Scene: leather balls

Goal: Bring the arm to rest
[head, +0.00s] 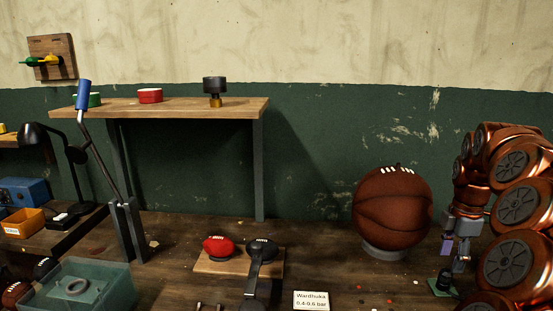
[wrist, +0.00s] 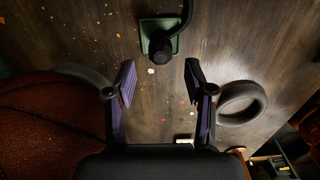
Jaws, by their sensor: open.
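My gripper (head: 454,254) is at the right in the head view, at the end of my copper-coloured arm, pointing down. In the wrist view its two purple-padded fingers (wrist: 158,88) stand apart with nothing between them. A large brown leather ball (head: 392,207) with white lacing rests on a grey ring (head: 385,250) just left of my gripper. The ball also fills the left of the wrist view (wrist: 48,125). A small green base with a black part (head: 443,286) sits on the bench below my gripper. It shows ahead of the fingertips in the wrist view (wrist: 160,45).
A wooden shelf (head: 190,107) holds a red tin (head: 150,96) and a dark knob-topped piece (head: 214,88). A board (head: 237,264) bears a small red ball (head: 218,246). A label card (head: 311,301) stands in front. A dark ring (wrist: 241,103) lies right of my fingers.

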